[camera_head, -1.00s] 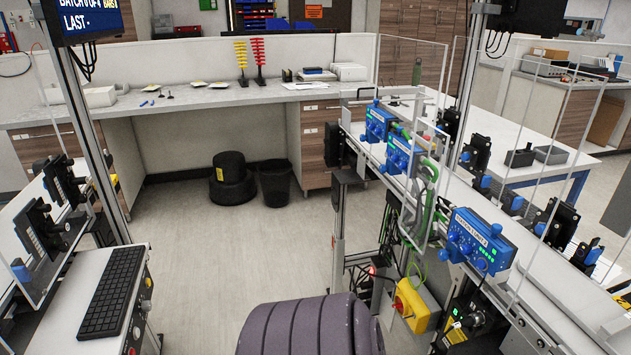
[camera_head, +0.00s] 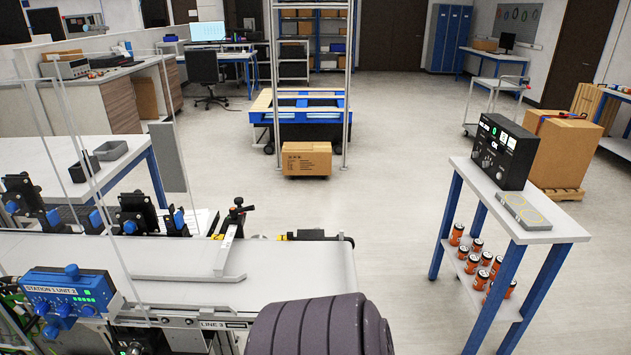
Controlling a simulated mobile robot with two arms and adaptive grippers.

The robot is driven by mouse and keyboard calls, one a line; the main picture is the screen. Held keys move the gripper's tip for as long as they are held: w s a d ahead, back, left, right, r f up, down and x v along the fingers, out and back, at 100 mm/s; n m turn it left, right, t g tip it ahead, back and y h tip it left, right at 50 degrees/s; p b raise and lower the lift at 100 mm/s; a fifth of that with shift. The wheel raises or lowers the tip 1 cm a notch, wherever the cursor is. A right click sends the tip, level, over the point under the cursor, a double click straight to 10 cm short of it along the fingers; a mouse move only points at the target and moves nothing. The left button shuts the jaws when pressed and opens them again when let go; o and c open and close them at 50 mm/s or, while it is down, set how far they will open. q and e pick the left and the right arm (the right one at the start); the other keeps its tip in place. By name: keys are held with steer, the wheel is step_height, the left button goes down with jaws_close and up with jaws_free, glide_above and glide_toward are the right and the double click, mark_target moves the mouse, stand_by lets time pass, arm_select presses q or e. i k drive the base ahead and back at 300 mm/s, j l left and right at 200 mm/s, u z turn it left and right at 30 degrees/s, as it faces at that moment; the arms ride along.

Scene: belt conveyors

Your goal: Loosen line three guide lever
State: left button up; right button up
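A belt conveyor with a pale belt (camera_head: 300,262) runs across the lower left and ends near the middle of the picture. A label reading LINE 3 (camera_head: 222,324) is on its front side. A pale angled guide rail (camera_head: 229,246) lies over the belt, with a black clamp and lever (camera_head: 238,211) at its far end. The lever is small here, and I cannot tell if it is tight or loose. Neither of my grippers is in view.
A blue station box (camera_head: 68,293) and clear panels stand at the left of the conveyor. A blue-legged table (camera_head: 548,236) at right holds a black display box (camera_head: 504,153), with several orange cans below. A cardboard box (camera_head: 307,158) stands beyond. Floor between conveyor and table is clear.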

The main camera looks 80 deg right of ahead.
mark_target(234, 212)
steer(key=z, duration=2.15)
